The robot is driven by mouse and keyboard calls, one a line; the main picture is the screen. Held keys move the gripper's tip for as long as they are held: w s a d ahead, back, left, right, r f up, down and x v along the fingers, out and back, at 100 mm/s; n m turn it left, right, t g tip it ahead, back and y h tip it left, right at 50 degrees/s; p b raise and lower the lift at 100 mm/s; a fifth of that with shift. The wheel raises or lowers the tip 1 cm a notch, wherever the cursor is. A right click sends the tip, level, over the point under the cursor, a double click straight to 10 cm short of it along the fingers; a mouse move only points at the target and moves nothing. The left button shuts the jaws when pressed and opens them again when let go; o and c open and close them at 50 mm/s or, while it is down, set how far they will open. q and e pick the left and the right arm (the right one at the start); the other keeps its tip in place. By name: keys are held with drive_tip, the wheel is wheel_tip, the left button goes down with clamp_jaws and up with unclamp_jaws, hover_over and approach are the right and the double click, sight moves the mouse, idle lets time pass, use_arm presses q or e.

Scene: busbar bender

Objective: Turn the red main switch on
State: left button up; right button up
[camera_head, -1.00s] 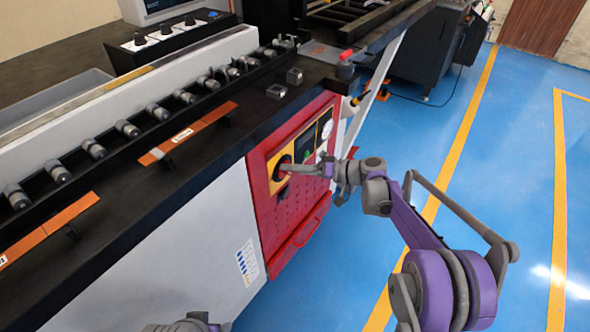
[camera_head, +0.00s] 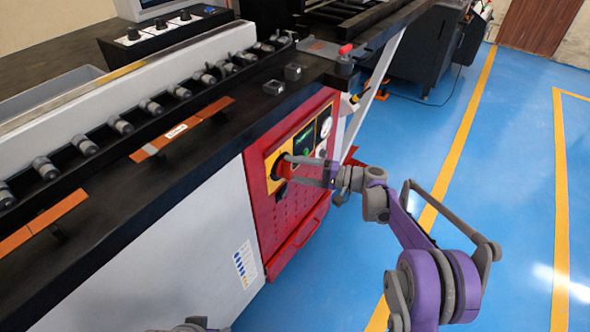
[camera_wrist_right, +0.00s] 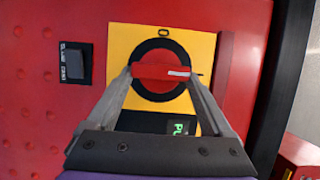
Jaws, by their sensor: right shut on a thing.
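The red main switch (camera_wrist_right: 150,72) is a round knob with a red bar handle, a black ring and a yellow plate. In the right wrist view, the bar lies level, its white mark points to the right, and a 0 is printed above it. In the head view the switch (camera_head: 279,165) sits on the red cabinet panel. My right gripper (camera_head: 290,170) is shut on the handle, one finger at each end of the bar in the right wrist view (camera_wrist_right: 163,74). Only a grey piece of my left arm's end shows at the bottom edge of the head view; its fingers are hidden.
A green-lit display (camera_head: 304,142) and a round white gauge (camera_head: 326,127) sit beside the switch. A small black rocker switch (camera_wrist_right: 75,63) is left of the plate in the wrist view. The machine's dark bench (camera_head: 190,160) overhangs the panel. Blue floor on the right is free.

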idle(0.5)
drive_tip(key=o, duration=1.1)
drive_tip(key=shift+o, duration=0.2)
drive_tip(key=shift+d, duration=0.1)
drive_tip(key=p+v, duration=0.1)
drive_tip(key=v, duration=0.9)
drive_tip(key=shift+s+d+p, duration=0.2)
drive_tip(key=shift+d+p, duration=0.05)
drive_tip(key=shift+p, duration=0.05)
